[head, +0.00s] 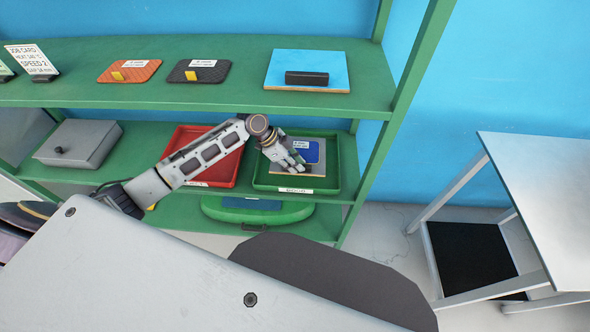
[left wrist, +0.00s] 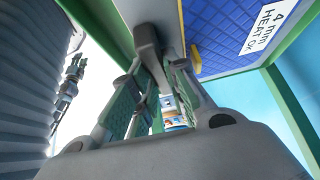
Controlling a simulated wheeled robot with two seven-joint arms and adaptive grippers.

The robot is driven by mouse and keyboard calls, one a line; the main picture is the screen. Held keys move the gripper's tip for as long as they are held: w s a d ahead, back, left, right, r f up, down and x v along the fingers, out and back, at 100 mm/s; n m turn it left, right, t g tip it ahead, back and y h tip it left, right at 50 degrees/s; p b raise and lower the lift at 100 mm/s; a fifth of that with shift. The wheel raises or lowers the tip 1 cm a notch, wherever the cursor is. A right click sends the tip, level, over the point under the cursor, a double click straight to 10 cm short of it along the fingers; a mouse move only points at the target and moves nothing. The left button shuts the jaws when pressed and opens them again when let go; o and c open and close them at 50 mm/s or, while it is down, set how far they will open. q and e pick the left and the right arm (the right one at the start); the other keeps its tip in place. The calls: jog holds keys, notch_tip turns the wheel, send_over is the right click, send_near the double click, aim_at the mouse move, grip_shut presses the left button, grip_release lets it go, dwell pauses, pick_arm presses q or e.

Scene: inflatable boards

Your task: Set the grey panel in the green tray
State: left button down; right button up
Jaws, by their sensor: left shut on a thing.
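The grey panel (head: 319,169) carries a blue patch with a white label and is in or just over the green tray (head: 333,186) on the middle shelf. I cannot tell whether it rests on the tray floor. My left gripper (head: 297,168) is at the panel's left side, shut on it. In the left wrist view the panel's grey surface (left wrist: 171,18) is close to the fingers, with the blue patch (left wrist: 225,35) and a yellow tab beside it. The fingers hide part of the hold.
A red tray (head: 222,172) lies left of the green tray, partly behind my left arm. A grey box (head: 78,143) is further left. The upper shelf (head: 225,97) passes above, with pads and a blue board (head: 285,64). A green shelf post stands to the right.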

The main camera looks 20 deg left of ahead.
pick_arm(q)
notch_tip(320, 180, down, 3)
jog(key=shift+f, duration=0.15)
jog(key=shift+w+f, duration=0.2)
jog(key=shift+f, duration=0.05)
jog(key=c, duration=1.4)
grip_release()
jog(key=shift+a, duration=0.1)
jog(key=shift+v, duration=3.75)
